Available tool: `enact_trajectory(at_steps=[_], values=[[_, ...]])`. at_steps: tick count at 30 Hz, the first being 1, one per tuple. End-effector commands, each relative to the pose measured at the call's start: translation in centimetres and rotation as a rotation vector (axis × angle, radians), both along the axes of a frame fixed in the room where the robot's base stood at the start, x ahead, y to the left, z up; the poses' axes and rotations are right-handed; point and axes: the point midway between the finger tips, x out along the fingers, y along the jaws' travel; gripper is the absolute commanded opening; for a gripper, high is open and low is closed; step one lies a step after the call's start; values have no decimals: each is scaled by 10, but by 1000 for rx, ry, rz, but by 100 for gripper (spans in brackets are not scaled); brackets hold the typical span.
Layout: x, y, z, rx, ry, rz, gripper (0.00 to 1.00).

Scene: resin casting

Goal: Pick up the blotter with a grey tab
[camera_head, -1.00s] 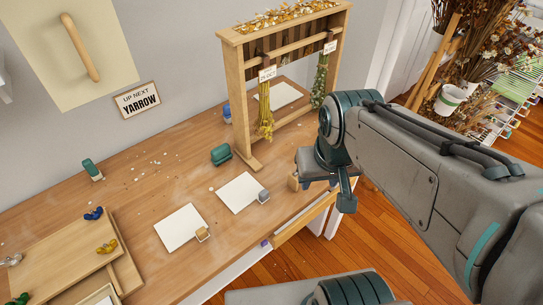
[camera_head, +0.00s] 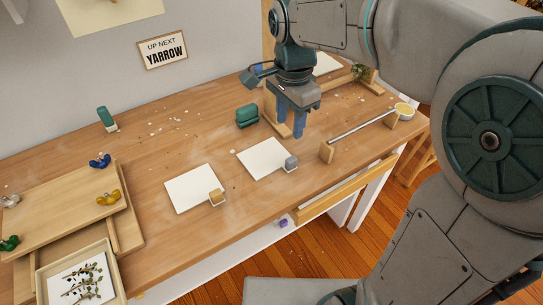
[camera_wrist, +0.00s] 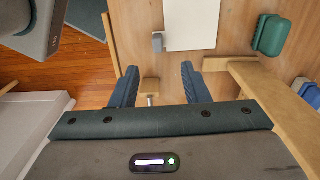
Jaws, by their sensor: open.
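The blotter with a grey tab (camera_head: 262,158) is a white sheet lying flat on the wooden table in the head view, its grey tab (camera_head: 291,162) at its right corner. In the wrist view the white sheet (camera_wrist: 190,25) and grey tab (camera_wrist: 158,42) show at the top, beyond the fingertips. My gripper (camera_head: 297,132) has blue fingers pointing down, above and to the right of the blotter, apart from it. In the wrist view the fingers (camera_wrist: 158,75) are spread with nothing held between them.
Another white blotter (camera_head: 192,190) with a tan tab lies to the left. A green object (camera_head: 247,116) sits behind the grey-tabbed blotter. A rod on wooden blocks (camera_head: 360,128) lies to the right, and the wooden rack's foot (camera_head: 272,112) is close behind my gripper.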

Motion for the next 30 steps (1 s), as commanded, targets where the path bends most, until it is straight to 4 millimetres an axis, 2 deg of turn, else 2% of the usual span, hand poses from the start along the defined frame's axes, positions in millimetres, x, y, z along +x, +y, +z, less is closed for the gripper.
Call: enact_trajectory(at_steps=[3, 9, 17, 24, 30], values=[[-1, -1, -25, -2, 4, -1, 42], [-1, -1, -62, -1, 2, 0, 42], [-1, -2, -81, -1, 1, 0, 42], [-3, -6, -117, -1, 3, 1, 42], [-2, -6, -127, 1, -1, 1, 42]])
